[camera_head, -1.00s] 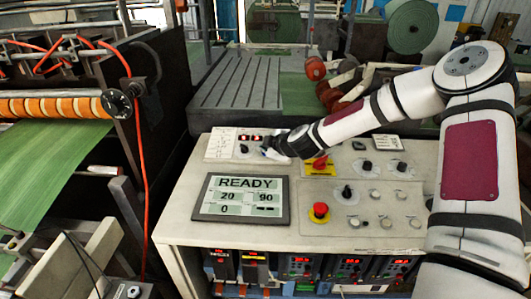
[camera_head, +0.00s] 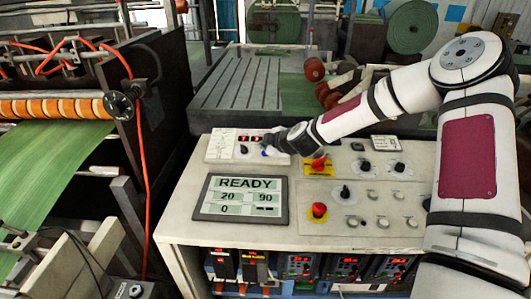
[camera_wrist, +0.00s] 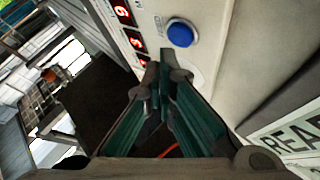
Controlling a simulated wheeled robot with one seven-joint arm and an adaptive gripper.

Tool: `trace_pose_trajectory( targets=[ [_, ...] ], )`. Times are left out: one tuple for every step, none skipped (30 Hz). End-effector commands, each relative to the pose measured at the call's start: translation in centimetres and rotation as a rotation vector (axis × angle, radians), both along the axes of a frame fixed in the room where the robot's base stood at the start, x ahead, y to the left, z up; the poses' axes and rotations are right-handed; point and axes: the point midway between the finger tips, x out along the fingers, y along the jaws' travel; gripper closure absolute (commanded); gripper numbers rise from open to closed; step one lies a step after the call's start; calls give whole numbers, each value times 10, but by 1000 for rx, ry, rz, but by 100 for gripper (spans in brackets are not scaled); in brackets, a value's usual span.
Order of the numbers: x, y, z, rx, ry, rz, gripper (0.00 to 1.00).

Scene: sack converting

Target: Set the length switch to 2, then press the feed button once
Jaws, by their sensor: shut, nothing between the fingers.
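The small control panel (camera_head: 221,147) lies at the upper left of the console top. It has a red digit display (camera_head: 249,138), a small black knob (camera_head: 243,149) and a blue button (camera_head: 264,153). My gripper (camera_head: 268,139) is at the panel's right part, just above the blue button in the picture. In the wrist view the gripper (camera_wrist: 162,72) is shut and empty, its tips just below the blue button (camera_wrist: 181,33) and beside the red digits (camera_wrist: 134,39). The digits are too unclear to read surely. The knob is not visible there; contact cannot be told.
A screen (camera_head: 240,184) reads READY, 20, 90 and 0. A red mushroom button on a yellow plate (camera_head: 319,172), another red button (camera_head: 319,210) and several black knobs stand to the right. A machine with green sheet (camera_head: 45,160) is at the left.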

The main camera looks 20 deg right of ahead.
Motion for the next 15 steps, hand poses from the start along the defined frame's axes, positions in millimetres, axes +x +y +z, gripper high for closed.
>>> trace_pose_trajectory(
  targets=[
    [0, 0, 0, 0, 0, 0, 100],
    [0, 0, -1, 0, 0, 0, 100],
    [0, 0, -1, 0, 0, 0, 100],
    [0, 0, -1, 0, 0, 0, 100],
    [0, 0, -1, 0, 0, 0, 100],
    [0, 0, 0, 0, 0, 0, 100],
    [0, 0, 0, 0, 0, 0, 100],
    [0, 0, 2, -1, 0, 1, 100],
    [-1, 1, 4, -2, 0, 1, 100],
    [-2, 1, 7, -1, -2, 1, 100],
    [-2, 1, 10, -1, -2, 1, 100],
    [-3, 1, 14, -2, -1, 1, 100],
    [-4, 1, 16, -2, -1, 1, 100],
    [-5, 1, 19, -3, -2, 1, 100],
    [-6, 1, 23, -3, -2, 0, 100]
  ],
)
